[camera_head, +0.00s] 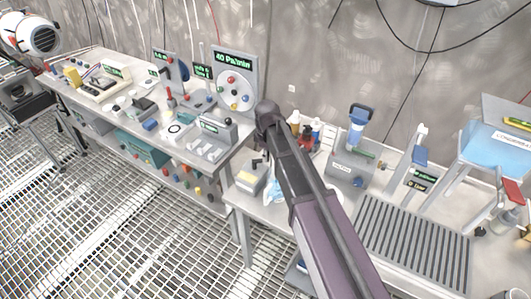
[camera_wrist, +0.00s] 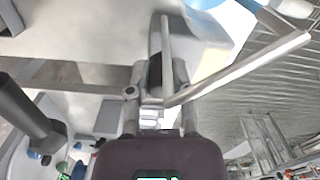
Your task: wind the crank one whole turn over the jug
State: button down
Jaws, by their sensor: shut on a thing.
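In the wrist view my gripper (camera_wrist: 156,88) is shut on a pale metal piece that looks like part of the crank (camera_wrist: 235,70). A long light bar runs from between the fingers up to the right and bends back at its far end. In the head view my dark arm covers the gripper and the crank. A pale blue and white vessel, perhaps the jug (camera_head: 274,191), shows partly beside my arm on the bench. I cannot tell how the crank stands over it.
A long bench (camera_head: 140,122) with instruments and a round dial panel (camera_head: 236,88) stands at the left. At the right are a grey box with a blue-topped handle (camera_head: 357,125), a slatted rack (camera_head: 415,232) and a clear blue bin (camera_head: 497,150). The grated floor (camera_head: 110,225) is open.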

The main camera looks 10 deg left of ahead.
jog(key=shift+s+m, duration=0.35)
jog(key=shift+m, duration=0.55)
jog(key=c, duration=0.5)
grip_release()
jog(key=shift+c, duration=0.2)
